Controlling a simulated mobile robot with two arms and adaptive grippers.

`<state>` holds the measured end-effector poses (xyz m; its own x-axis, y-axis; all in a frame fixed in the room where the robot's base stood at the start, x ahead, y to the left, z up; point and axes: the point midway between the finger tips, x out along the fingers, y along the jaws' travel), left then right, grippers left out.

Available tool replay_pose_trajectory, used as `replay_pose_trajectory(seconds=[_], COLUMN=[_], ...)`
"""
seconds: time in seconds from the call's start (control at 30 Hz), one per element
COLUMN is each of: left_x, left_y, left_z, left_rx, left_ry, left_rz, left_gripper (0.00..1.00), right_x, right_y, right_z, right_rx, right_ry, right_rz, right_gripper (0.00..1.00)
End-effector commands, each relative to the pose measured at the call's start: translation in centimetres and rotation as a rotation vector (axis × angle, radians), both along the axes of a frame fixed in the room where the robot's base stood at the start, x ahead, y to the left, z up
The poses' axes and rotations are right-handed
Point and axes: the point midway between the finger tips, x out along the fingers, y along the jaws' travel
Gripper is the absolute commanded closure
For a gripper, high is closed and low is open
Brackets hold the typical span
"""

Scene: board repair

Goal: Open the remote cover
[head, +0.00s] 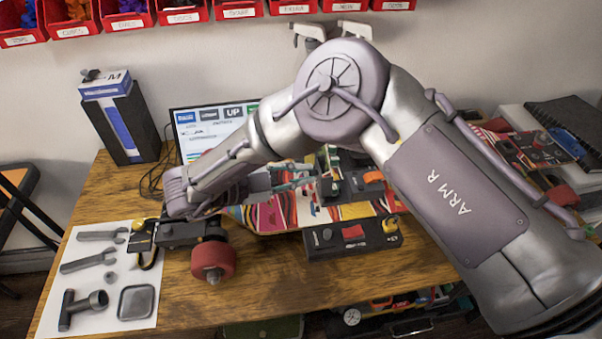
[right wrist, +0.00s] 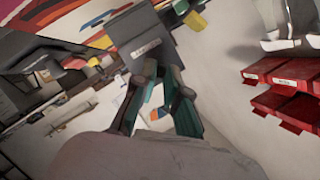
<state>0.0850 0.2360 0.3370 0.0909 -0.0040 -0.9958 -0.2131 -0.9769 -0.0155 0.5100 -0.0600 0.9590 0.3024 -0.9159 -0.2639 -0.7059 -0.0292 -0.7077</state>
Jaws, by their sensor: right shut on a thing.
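My right arm crosses the head view, and my right gripper (head: 298,178) points right over the striped board (head: 272,217). Its teal fingers are shut on a dark box-like part with an orange piece (head: 373,177), which looks like the remote. In the right wrist view, the fingertips (right wrist: 160,72) meet the grey labelled face of this part (right wrist: 138,42). The fingers and arm hide some of it, and I cannot make out its cover clearly. My left gripper is not in view.
A dark control box with a red switch (head: 352,231) lies at the board's front edge. A red wheel (head: 213,260) is at the left. Tools lie on a white sheet (head: 110,238). A laptop (head: 211,122) stands behind; red bins (head: 182,15) line the wall.

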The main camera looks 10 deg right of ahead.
Motion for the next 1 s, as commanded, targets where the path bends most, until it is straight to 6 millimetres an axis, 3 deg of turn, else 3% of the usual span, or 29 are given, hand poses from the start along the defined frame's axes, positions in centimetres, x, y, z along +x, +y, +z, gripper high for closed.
replay_pose_trajectory(seconds=[0.37,0.4,0.53,0.83,1.0], left_x=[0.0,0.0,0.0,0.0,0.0], left_y=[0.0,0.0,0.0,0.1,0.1], left_z=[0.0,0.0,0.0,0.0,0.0], left_rx=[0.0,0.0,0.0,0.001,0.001], left_ry=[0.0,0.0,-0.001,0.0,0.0], left_rz=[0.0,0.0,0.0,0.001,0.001], left_gripper=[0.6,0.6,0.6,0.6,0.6], right_x=[0.0,0.0,0.0,0.0,0.1], right_y=[0.0,0.0,0.0,0.0,0.0], right_z=[-0.1,-0.1,-0.1,0.1,2.0], right_rx=[-0.002,-0.002,-0.002,-0.002,-0.002], right_ry=[0.002,0.002,0.002,0.0,-0.004], right_rz=[-0.001,-0.001,-0.001,0.0,-0.001], right_gripper=[1.0,0.81,0.61,0.61,0.61])
